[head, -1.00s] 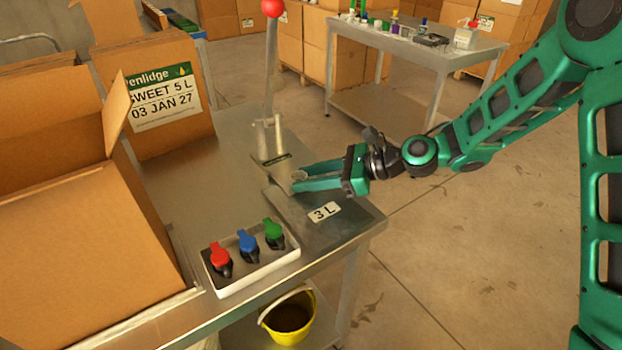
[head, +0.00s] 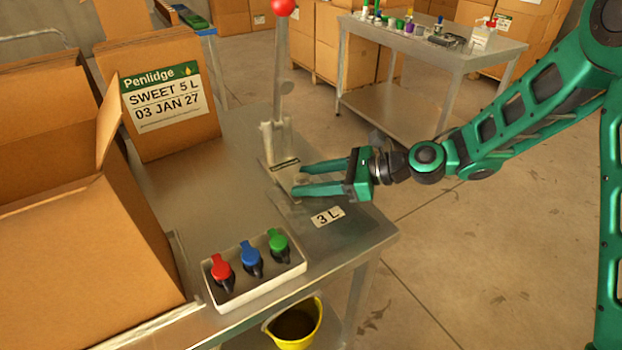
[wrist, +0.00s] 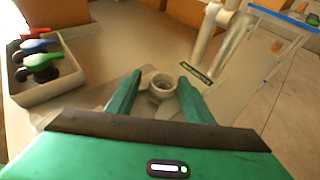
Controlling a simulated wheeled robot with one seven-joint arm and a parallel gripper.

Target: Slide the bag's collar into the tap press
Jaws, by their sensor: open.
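The tap press (head: 279,145) stands on the steel table, with a tall lever ending in a red knob (head: 284,7). In the wrist view its post (wrist: 211,36) is at the upper right, behind a dark label strip. The pale round collar (wrist: 162,86) points up between my fingertips, its opening visible. It is beside the strip and apart from the post; I cannot tell whether it touches the press. A grey, flat surface marked 3 L (head: 328,217) lies by my gripper; the bag's outline is unclear. My gripper (head: 299,181) is open, fingers on either side of the collar.
A white tray (head: 290,280) of red, blue and green taps stands at the table's front edge. An open carton (head: 90,260) and a labelled Penlidge carton (head: 165,125) fill the left. A yellow bucket (head: 312,325) is below. A second table (head: 440,45) stands behind.

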